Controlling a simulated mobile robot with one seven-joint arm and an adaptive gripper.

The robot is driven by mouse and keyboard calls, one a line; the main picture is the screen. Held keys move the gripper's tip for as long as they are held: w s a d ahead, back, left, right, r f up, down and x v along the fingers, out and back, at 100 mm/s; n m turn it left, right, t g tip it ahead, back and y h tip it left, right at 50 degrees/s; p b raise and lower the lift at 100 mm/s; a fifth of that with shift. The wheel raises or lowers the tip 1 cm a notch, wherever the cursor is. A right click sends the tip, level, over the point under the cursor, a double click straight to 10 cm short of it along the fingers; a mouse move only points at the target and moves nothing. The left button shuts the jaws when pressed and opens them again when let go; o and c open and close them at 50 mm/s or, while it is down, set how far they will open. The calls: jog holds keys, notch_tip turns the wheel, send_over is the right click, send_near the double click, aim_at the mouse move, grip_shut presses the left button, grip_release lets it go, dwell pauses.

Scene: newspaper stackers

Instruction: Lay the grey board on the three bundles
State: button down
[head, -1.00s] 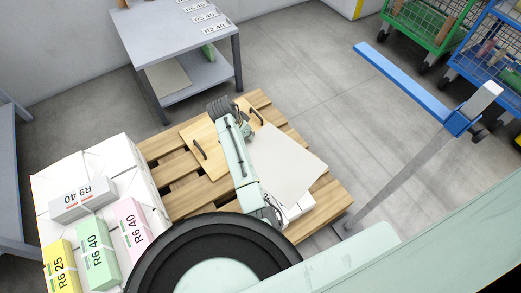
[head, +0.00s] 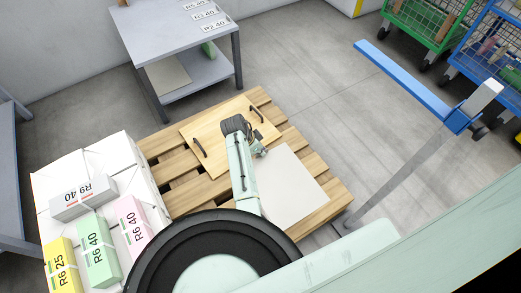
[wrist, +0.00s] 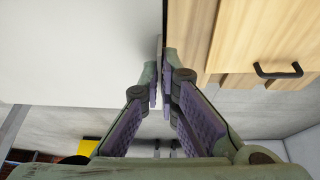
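The grey board (head: 290,185) is a flat, pale sheet over the right front end of the wooden pallet. In the wrist view it fills the upper left (wrist: 75,50). My gripper (head: 261,152) is at the board's upper left edge. In the wrist view its fingers (wrist: 160,78) are close together, with a thin pale strip of the board's edge between them. No bundles show under the board in the head view; the board hides what is beneath it. I cannot tell whether it rests on them or is just above.
A wooden board with dark handles (head: 204,160) lies on the pallet (head: 170,175). A grey table (head: 165,45) is behind. A blue handle bar (head: 405,80) and wheeled cages (head: 425,22) stand right. Floor between is clear.

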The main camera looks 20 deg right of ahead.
aim_at(260, 159)
jog(key=shift+f+b, duration=2.05)
jog(key=shift+f, duration=1.3)
jog(key=shift+f+b, duration=0.45)
jog(key=shift+f, duration=0.15)
jog(key=c, duration=1.7)
grip_release()
jog(key=v, duration=1.2)
jog(key=shift+r, duration=0.1)
